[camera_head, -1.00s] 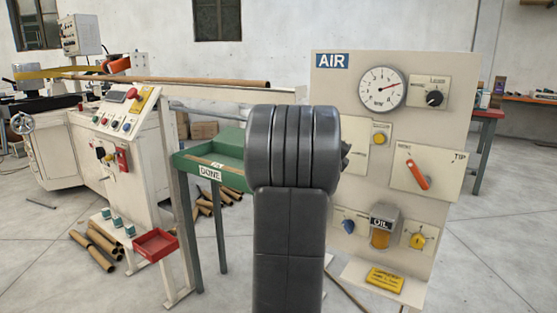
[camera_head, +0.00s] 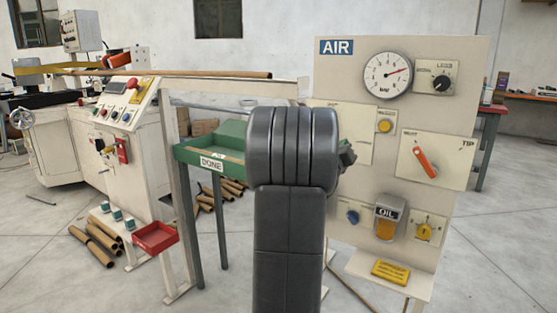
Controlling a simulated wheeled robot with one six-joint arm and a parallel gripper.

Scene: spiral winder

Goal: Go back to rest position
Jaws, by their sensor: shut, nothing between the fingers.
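My arm (camera_head: 287,150) stands upright in the middle of the view, its dark grey rounded joint hiding part of the air panel behind it. Only a small dark part of my gripper (camera_head: 347,157) shows past the right side of that joint, in front of the panel. The gripper is shut with nothing held; its fingertips are mostly hidden.
The air panel (camera_head: 330,75) with gauge, knobs and an orange lever (camera_head: 426,163) stands close on the right. A green DONE tray (camera_head: 190,155) is left of my arm. The winder (camera_head: 85,150), a red bin (camera_head: 155,237) and loose tubes (camera_head: 92,246) are further left.

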